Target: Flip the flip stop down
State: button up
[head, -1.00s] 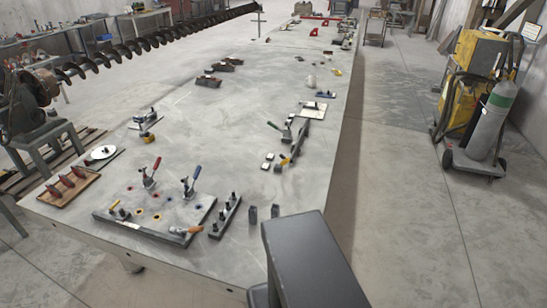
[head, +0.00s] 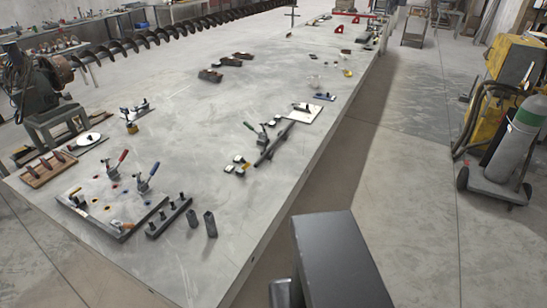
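On the long grey table (head: 215,235), a dark narrow rail (head: 275,143) stands right of centre. Small yellow and pale pieces (head: 240,160) lie near the rail's near end. Which small part is the flip stop, and whether it is up or down, I cannot tell at this size. A fixture plate (head: 105,207) at the near left carries a red-handled clamp (head: 121,158) and a blue-handled clamp (head: 147,171). My gripper is not in view; a dark part of my own body fills the bottom centre.
A dark bar with several pegs (head: 170,217) and two dark upright blocks (head: 202,222) stand near the fixture plate. The table's right edge runs away from me, with open floor (head: 400,200) beside it. A gas cylinder cart (head: 505,165) stands at the right.

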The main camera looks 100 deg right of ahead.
aim_at(247, 164)
jog(key=u, duration=0.1)
jog(key=k, duration=1.35)
jog(key=z, duration=1.75)
jog(key=i, duration=1)
jog(key=z, duration=0.1)
